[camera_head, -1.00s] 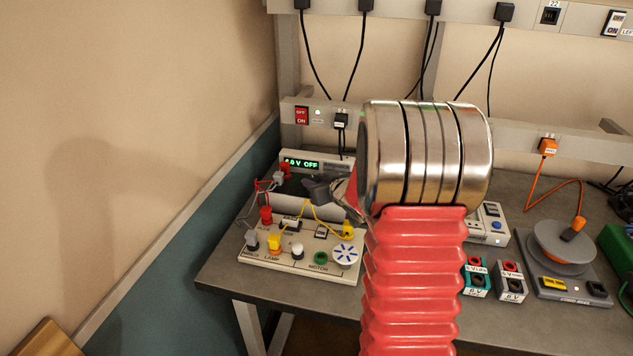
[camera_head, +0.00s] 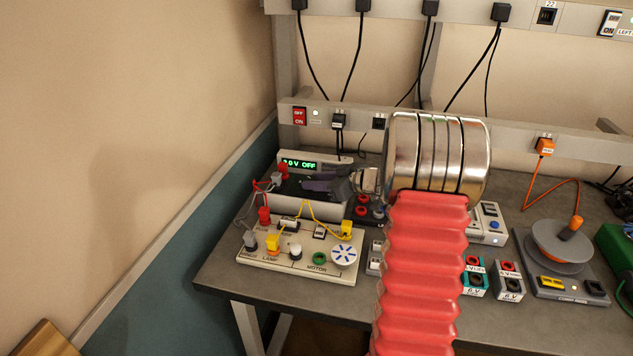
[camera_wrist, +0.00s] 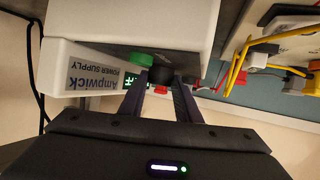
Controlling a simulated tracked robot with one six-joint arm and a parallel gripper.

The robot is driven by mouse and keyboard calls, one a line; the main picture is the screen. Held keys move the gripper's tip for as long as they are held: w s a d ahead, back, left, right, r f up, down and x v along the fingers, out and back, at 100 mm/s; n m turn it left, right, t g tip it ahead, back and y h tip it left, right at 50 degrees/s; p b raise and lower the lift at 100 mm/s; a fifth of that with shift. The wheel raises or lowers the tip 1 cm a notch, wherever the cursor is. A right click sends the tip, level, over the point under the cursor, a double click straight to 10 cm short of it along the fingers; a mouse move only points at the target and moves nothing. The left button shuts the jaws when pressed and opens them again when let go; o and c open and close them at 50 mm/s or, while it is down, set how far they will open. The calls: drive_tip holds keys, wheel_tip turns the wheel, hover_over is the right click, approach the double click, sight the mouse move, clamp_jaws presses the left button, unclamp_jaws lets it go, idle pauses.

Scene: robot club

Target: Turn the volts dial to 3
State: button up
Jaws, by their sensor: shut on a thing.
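The power supply (camera_head: 312,208) stands on the bench at the left. Its green display (camera_head: 300,164) reads OFF after a voltage whose first digit I cannot read for certain. In the wrist view the supply (camera_wrist: 95,80) shows its Ampwick label upside down. The dark volts dial (camera_wrist: 161,75) lies between my fingertips, beside a green knob or button (camera_wrist: 141,60). My gripper (camera_head: 314,184) reaches in from the right over the supply and is shut on the dial. In the head view the fingers hide the dial, and I cannot read its pointer.
A lamp and motor board (camera_head: 285,257) with yellow leads stands in front of the supply. Red and grey plugs stand close to the fingers at the left. Small 6 V boxes (camera_head: 510,288) and a cable reel (camera_head: 563,240) stand to the right.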

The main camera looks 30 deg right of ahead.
drive_tip(key=shift+d+f+n+g+y, duration=0.15)
drive_tip(key=shift+n+g+y, duration=0.1)
drive_tip(key=shift+n+y, duration=0.3)
drive_tip(key=shift+d+r+n+g+y, duration=0.1)
drive_tip(key=shift+n+g+y, duration=0.15)
drive_tip(key=shift+n+y, duration=0.25)
drive_tip(key=o, duration=1)
drive_tip(key=shift+n+y, duration=0.25)
drive_tip(key=v, duration=1.3)
drive_tip(key=shift+s+d+r, duration=0.15)
drive_tip(key=shift+s+r, duration=0.1)
